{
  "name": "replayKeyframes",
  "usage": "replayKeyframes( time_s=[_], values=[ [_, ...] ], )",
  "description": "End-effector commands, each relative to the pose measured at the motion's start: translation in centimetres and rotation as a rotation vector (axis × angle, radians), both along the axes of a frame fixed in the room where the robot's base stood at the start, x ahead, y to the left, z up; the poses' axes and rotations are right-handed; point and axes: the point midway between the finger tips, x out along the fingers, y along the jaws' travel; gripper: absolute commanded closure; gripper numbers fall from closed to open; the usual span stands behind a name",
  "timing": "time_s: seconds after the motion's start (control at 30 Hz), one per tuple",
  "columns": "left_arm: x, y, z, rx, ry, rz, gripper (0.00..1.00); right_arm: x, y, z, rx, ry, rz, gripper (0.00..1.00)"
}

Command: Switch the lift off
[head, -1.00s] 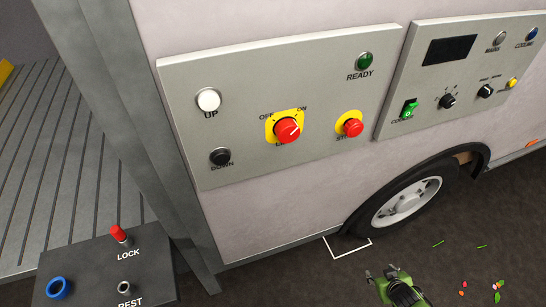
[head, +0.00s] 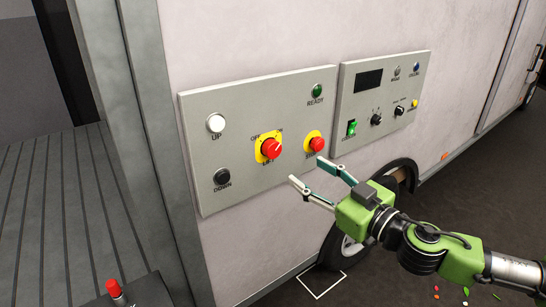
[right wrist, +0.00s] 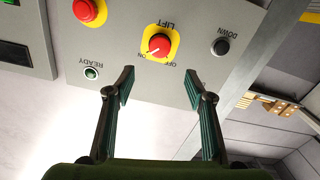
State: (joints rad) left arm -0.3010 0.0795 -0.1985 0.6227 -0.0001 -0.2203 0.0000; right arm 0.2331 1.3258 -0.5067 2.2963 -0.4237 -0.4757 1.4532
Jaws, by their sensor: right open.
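The lift switch (head: 270,148) is a red rotary knob on a yellow plate, marked OFF, ON and LIFT. Its white mark points up and right, toward ON. The knob also shows upside down in the right wrist view (right wrist: 159,45), beyond the fingertips. My right gripper (head: 308,171) is open and empty, in front of the panel, below and right of the knob and apart from it. In the right wrist view its fingers (right wrist: 158,87) stand wide apart, one on each side of the knob's line. My left gripper is not in view.
The lift panel (head: 240,178) also carries a red stop button (head: 317,144), a white UP button (head: 216,123), a black DOWN button (head: 222,176) and a green READY lamp (head: 317,90). A second panel (head: 385,135) is at its right. A red-topped LOCK control (head: 114,287) stands lower left.

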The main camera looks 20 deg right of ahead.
Motion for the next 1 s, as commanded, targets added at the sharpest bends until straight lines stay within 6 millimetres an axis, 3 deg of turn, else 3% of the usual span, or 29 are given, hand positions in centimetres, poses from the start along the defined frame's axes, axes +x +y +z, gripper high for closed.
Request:
replayKeyframes(
  time_s=[0.2, 0.7, 1.0],
  values=[
    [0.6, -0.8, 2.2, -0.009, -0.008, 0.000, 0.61, 2.3, 1.0, 0.7, 0.004, -0.003, 0.003, 0.51],
    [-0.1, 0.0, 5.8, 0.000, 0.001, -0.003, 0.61, 10.7, 3.9, 0.4, 0.000, -0.002, 0.001, 0.51],
    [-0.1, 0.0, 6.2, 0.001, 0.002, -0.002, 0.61, 12.6, 4.6, 0.0, -0.001, 0.001, 0.001, 0.51]
  ],
)
